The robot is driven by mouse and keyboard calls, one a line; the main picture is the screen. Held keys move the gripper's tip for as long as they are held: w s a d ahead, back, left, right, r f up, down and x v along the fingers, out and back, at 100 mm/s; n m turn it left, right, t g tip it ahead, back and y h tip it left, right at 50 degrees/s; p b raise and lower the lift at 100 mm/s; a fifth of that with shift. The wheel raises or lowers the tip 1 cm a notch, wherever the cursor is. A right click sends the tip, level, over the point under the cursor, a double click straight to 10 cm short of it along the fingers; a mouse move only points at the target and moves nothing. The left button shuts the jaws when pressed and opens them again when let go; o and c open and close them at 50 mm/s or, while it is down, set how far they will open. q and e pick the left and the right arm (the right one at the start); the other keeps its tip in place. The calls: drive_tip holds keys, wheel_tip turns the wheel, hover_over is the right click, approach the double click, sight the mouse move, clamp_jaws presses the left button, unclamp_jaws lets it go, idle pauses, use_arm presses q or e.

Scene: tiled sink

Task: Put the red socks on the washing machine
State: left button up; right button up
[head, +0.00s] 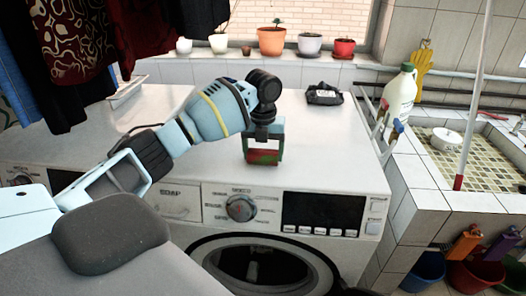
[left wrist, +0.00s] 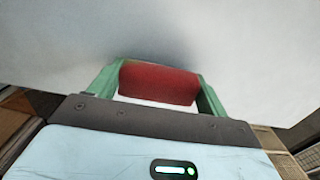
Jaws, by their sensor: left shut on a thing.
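The white washing machine (head: 335,150) stands in the middle of the head view, its top flat and mostly bare. My left gripper (head: 263,153) points down over the front part of that top, its green fingers shut on the red socks (head: 262,157). In the left wrist view the red socks (left wrist: 158,84) show as a rolled red bundle between the fingertips of my left gripper (left wrist: 157,92), with a pale surface and a soft shadow beyond. I cannot tell whether the socks touch the top. My right gripper is not in view.
A dark crumpled item (head: 324,94) lies at the back right of the top. Potted plants (head: 272,41) line the sill. Hanging clothes (head: 75,40) are at upper left. A white bottle (head: 400,92) and tiled sink (head: 462,165) are at right. Free room surrounds the gripper.

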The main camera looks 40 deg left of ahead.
use_arm(q)
drive_tip(key=shift+f, duration=0.2)
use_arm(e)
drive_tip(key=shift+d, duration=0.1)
use_arm(q)
drive_tip(key=o, duration=1)
drive_tip(key=shift+r, duration=0.15)
wheel_tip(320, 180, up, 11)
drive_tip(key=shift+r+p, duration=0.1)
drive_tip(key=shift+p, duration=0.25)
drive_tip(key=shift+r, duration=0.4)
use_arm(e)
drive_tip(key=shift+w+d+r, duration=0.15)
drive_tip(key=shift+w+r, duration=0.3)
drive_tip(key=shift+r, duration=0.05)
